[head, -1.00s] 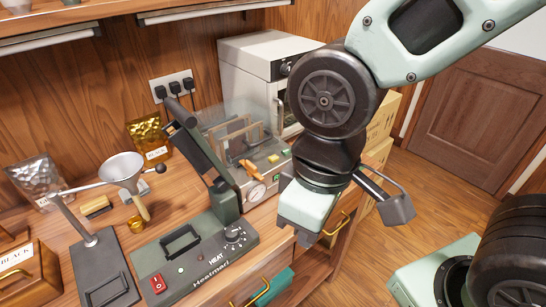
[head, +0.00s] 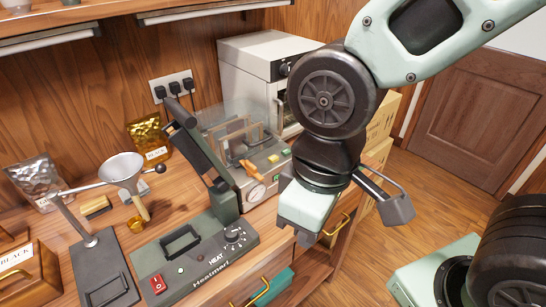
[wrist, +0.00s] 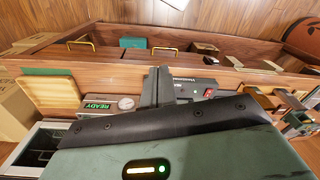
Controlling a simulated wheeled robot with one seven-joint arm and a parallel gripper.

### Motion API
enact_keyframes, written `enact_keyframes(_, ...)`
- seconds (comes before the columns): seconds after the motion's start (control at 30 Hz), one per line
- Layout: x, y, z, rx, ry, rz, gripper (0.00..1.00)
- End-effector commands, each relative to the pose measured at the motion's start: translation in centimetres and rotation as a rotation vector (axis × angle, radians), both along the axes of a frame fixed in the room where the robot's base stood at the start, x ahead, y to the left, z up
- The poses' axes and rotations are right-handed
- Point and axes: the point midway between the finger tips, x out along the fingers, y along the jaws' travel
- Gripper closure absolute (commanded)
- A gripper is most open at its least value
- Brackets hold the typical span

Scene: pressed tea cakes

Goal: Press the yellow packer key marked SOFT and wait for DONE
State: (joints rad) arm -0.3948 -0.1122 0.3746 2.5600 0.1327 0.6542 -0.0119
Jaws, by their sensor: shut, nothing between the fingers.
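My gripper (head: 305,238) is shut and empty, in front and to the right of the packer, apart from the key. Its dark fingers (wrist: 165,86) also show in the wrist view.
A heat sealer (head: 205,262) with a raised arm and red switch (head: 158,283) stands in front of the packer. A white oven-like box (head: 255,62) is behind it. A funnel on a stand (head: 122,170) and foil pouches are at left. Open floor lies at right.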

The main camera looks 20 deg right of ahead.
Motion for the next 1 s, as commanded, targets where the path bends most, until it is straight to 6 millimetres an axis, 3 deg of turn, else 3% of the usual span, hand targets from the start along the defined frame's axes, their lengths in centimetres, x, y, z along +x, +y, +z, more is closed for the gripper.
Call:
enact_keyframes(0.17, 0.2, 0.0, 0.1, 0.001, -0.001, -0.003, 1.0)
enact_keyframes(0.27, 1.9, 0.2, 0.5, 0.011, -0.011, -0.025, 1.0)
enact_keyframes(0.37, 5.9, 0.4, 1.3, 0.031, -0.04, -0.071, 1.0)
enact_keyframes(0.47, 11.5, -0.1, 2.1, 0.055, -0.083, -0.137, 1.0)
enact_keyframes(0.6, 19.4, -2.5, 2.8, 0.078, -0.151, -0.227, 1.0)
enact_keyframes(0.7, 23.7, -4.7, 3.0, 0.085, -0.193, -0.278, 1.0)
enact_keyframes(0.83, 27.1, -6.9, 3.1, 0.088, -0.23, -0.319, 1.0)
enact_keyframes(1.0, 28.4, -7.8, 3.1, 0.089, -0.246, -0.333, 1.0)
